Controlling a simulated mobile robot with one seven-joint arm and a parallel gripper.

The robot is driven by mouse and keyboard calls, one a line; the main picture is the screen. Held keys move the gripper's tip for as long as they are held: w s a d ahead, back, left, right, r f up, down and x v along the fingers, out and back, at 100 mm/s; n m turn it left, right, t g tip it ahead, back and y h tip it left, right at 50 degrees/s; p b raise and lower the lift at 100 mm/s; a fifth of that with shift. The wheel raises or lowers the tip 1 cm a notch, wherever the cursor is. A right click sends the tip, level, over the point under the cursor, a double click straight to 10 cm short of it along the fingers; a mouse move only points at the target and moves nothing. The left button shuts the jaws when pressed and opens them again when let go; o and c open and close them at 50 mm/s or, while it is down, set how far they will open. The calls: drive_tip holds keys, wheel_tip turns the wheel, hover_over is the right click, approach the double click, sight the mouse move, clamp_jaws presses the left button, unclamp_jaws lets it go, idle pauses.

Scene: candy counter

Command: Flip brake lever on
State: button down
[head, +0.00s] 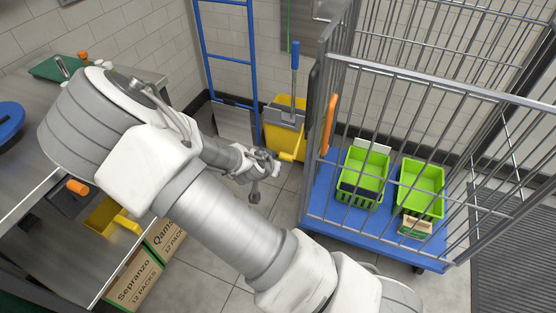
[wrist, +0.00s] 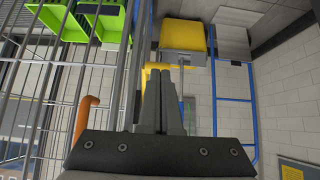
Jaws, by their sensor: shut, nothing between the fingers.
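An orange lever (head: 330,124) stands upright at the left side of a wheeled wire cage cart, beside its corner post; I take it for the brake lever. In the wrist view the lever (wrist: 86,115) shows at the left, partly behind the cage bars. The cart has a blue base (head: 318,215) and grey wire walls. My gripper (head: 255,196) is left of the cart and lower than the lever, apart from both in the head view. In the wrist view my gripper (wrist: 162,72) has its fingers together, with nothing between them.
Green crates (head: 363,172) sit on the cart base. A yellow mop bucket (head: 283,128) and a blue ladder-like frame (head: 228,60) stand behind my gripper. A metal table (head: 30,225) with cardboard boxes (head: 140,283) is at the left. Tiled floor shows between table and cart.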

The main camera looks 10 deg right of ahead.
drive_tip(key=s+a+r+p, duration=0.1)
drive_tip(key=s+a, duration=0.3)
drive_tip(key=s, duration=0.2)
drive_tip(key=shift+a+r+p, duration=0.2)
drive_tip(key=shift+p, duration=0.1)
drive_tip(key=shift+s, duration=0.15)
drive_tip(key=s+a+r+n+g+y+p, duration=0.1)
drive_tip(key=s+a+r+g+y+p, duration=0.2)
drive_tip(key=r, duration=0.8)
drive_tip(key=s+r+n+g+y+p, duration=0.15)
drive_tip(key=s+r+y+p, duration=0.25)
drive_tip(key=r, duration=0.7)
drive_tip(key=s+d+r+n+t+h+p, duration=0.1)
drive_tip(key=s+d+r, duration=0.3)
drive_tip(key=r, duration=0.6)
drive_tip(key=s+d+r+n+t+p, duration=0.2)
drive_tip(key=s+d+r+n+p, duration=0.1)
drive_tip(key=s+r, duration=0.4)
wheel_tip(320, 180, up, 3)
drive_tip(key=shift+d+r+n+h+p, duration=0.15)
drive_tip(key=shift+d+n+h+p, duration=0.25)
drive_tip(key=shift+d, duration=0.25)
